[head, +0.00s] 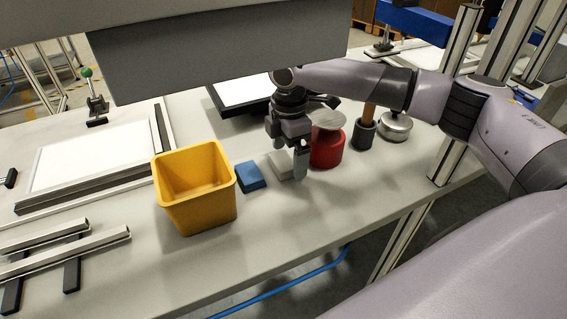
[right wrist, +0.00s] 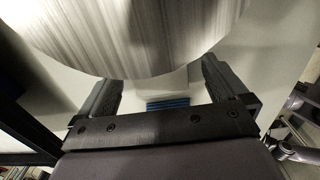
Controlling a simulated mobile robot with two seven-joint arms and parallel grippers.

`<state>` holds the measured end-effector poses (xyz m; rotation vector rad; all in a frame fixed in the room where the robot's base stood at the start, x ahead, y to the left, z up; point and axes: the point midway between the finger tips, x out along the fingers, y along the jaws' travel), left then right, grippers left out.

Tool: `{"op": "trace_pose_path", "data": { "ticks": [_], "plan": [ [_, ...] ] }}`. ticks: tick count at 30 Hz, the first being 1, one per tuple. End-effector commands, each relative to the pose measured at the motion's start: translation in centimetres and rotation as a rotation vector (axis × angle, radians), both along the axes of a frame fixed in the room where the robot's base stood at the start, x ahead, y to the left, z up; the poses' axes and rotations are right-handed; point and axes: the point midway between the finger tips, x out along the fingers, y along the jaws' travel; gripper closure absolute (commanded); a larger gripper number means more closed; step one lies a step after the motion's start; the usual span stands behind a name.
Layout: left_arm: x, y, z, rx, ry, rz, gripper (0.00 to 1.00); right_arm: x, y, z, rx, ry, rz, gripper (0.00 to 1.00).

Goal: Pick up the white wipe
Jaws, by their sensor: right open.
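The white wipe (head: 279,166) is a small pale folded pad lying on the grey table, just right of a blue pad (head: 249,177). My right gripper (head: 291,172) points down over it, with a finger hiding part of its right side. In the right wrist view my right gripper (right wrist: 163,85) has its two fingers apart. A pale patch, seemingly the wipe (right wrist: 160,84), shows between them, with a strip of blue (right wrist: 168,103) below. Whether the fingers touch the wipe cannot be told. My left gripper is not in view.
A red can (head: 327,152) with a metal disc top (head: 329,121) stands close right of my gripper; the disc (right wrist: 140,30) fills the wrist view's top. A yellow bin (head: 196,210) stands left. A dark cup (head: 364,136) and metal pot (head: 396,127) stand farther right.

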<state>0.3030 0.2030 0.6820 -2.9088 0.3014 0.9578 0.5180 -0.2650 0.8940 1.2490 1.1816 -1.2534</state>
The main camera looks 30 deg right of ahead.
Motion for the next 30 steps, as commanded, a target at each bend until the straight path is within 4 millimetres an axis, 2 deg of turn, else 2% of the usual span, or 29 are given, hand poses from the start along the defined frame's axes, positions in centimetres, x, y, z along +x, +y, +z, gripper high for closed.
{"op": "trace_pose_path", "data": {
  "ticks": [3, 9, 10, 15, 25, 30],
  "plan": [
    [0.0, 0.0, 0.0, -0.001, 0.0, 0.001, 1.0, 0.0, 0.0, -0.9, 0.0, -0.001, 0.001, 0.0],
    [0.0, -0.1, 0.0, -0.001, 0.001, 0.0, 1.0, 0.0, 0.0, -1.0, 0.001, -0.001, 0.001, 0.0],
    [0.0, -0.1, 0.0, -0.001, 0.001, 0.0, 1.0, 0.0, 0.0, -1.0, 0.001, -0.001, 0.001, 0.03],
    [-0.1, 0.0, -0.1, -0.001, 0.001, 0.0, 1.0, 0.0, 0.0, -0.9, 0.001, -0.001, 0.001, 0.55],
    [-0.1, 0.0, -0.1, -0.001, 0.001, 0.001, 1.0, 0.0, 0.0, -0.7, 0.002, -0.002, 0.001, 0.56],
    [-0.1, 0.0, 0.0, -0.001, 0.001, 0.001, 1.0, 0.1, 0.0, 0.5, 0.003, -0.003, 0.0, 0.56]
  ]
}}
